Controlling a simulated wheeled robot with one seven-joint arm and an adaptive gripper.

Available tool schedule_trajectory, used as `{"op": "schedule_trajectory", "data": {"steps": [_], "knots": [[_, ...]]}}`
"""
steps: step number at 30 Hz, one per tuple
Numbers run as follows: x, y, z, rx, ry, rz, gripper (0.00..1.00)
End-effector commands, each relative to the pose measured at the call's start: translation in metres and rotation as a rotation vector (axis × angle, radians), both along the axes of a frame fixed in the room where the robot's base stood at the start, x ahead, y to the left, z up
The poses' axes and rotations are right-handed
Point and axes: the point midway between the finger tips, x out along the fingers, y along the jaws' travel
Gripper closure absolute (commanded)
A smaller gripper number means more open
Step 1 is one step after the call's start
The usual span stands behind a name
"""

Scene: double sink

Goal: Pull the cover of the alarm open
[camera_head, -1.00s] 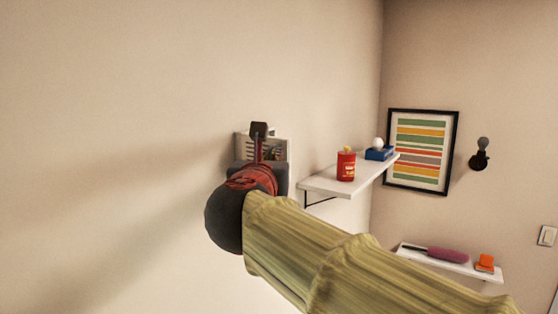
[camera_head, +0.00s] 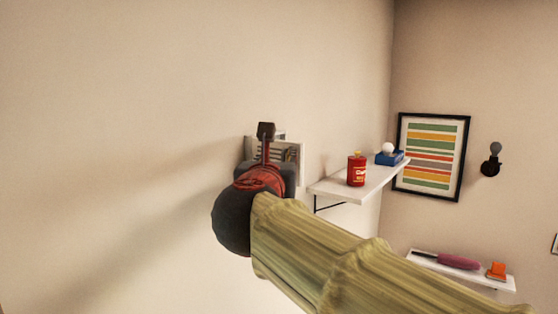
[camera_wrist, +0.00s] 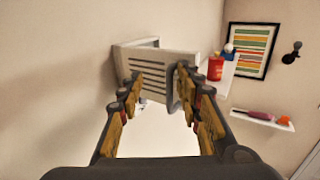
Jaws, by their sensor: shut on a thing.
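The alarm is a pale box on the wall, and its slotted cover (camera_wrist: 160,66) fills the space ahead of my gripper in the wrist view. The cover stands at an angle to the wall, with part of the box frame showing behind its upper left. In the head view the cover (camera_head: 291,153) is partly hidden by my wrist. My gripper (camera_wrist: 159,76) has its two fingers on the cover, apart and shut on it; the exact contact is hard to see. In the head view my gripper (camera_head: 267,140) is seen from behind.
Close on the right, a white wall shelf (camera_head: 350,188) holds a red can (camera_head: 356,170) and a blue box (camera_head: 390,158). A lower shelf (camera_head: 490,278) holds a purple-handled item. A framed picture (camera_head: 432,157) and a wall lamp (camera_head: 491,160) are farther right. The wall at left is bare.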

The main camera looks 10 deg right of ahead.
Motion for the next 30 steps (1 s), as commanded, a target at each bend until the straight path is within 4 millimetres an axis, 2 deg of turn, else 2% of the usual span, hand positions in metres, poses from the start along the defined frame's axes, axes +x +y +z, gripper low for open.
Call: {"op": "schedule_trajectory", "data": {"steps": [1,5,18,24,30], "knots": [[0.000,0.005,-0.005,-0.003,0.008,0.008,0.75],[-0.014,0.009,-0.005,-0.001,0.008,0.008,0.75],[-0.092,0.030,-0.001,0.002,-0.002,0.007,0.75],[-0.111,0.034,0.000,0.001,-0.003,0.003,0.75],[-0.118,0.036,0.000,0.001,-0.003,0.001,0.75]]}}
